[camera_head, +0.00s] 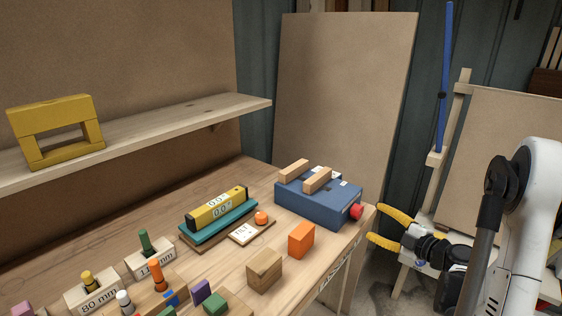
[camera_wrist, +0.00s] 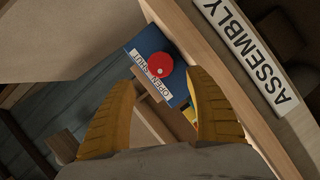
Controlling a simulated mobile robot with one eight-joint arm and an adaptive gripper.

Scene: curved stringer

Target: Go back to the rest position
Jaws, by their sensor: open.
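My gripper (camera_head: 384,228) is at the right in the head view, just off the right end of the workbench (camera_head: 240,262). Its two yellow fingers are spread apart and nothing is between them. The wrist view shows the same open fingers (camera_wrist: 163,120), with the red knob (camera_wrist: 159,64) of the blue box (camera_wrist: 150,42) beyond and above them. In the head view the blue box (camera_head: 310,201) stands at the bench's right corner, its red knob (camera_head: 356,212) facing my gripper but apart from it.
An orange block (camera_head: 301,239) and a wooden block (camera_head: 264,270) stand near the front edge. A yellow level (camera_head: 216,209) lies on a teal base. Pegs in blocks stand at the lower left. A shelf (camera_head: 200,112) holds a yellow frame (camera_head: 55,132). An easel (camera_head: 500,150) stands behind my arm.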

